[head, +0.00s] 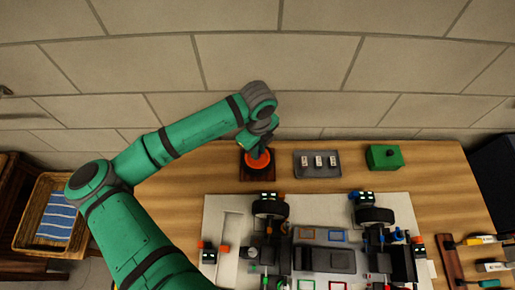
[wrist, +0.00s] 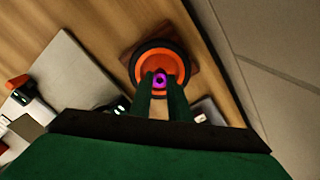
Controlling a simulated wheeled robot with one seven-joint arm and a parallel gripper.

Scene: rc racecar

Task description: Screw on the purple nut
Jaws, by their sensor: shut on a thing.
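The purple nut (wrist: 160,79) shows in the wrist view between the two dark green fingertips of my gripper (wrist: 160,84), which is shut on it. The nut is over the middle of an orange wheel with a black tyre (wrist: 136,66). I cannot tell whether it touches the wheel. In the head view my gripper (head: 263,147) points down over the orange wheel (head: 258,166), which lies on a dark reddish-brown base at the back of the table. The nut is hidden in the head view.
A grey tray (head: 299,173) with small white pieces and a green box (head: 384,157) stand right of the wheel. The partly built car (head: 325,260) sits on a pale board in front. Tools lie at the right. A brick wall stands close behind the table.

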